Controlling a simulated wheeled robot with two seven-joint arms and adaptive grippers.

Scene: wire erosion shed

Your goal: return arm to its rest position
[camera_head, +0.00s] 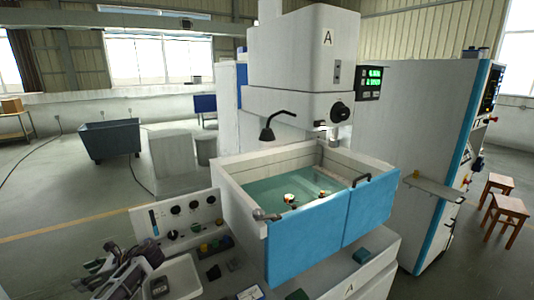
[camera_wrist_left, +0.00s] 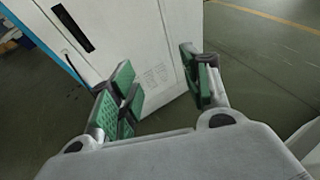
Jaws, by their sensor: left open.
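My left gripper (camera_head: 128,268) shows at the lower left of the head view, a grey and dark cluster beside the machine's control panel. In the left wrist view its green-padded fingers (camera_wrist_left: 158,88) are spread apart with nothing between them. Beyond the fingers stands a white cabinet panel (camera_wrist_left: 150,45) with a dark slot to its left. My right gripper is not in view.
The erosion machine's tank (camera_head: 238,198) with blue doors (camera_head: 308,238) holds greenish liquid. A pale tray (camera_head: 182,280) lies close right of my left gripper, below the control panel (camera_head: 180,222). A grey bin (camera_head: 110,140) and open floor lie behind. Wooden stools (camera_head: 508,207) stand at right.

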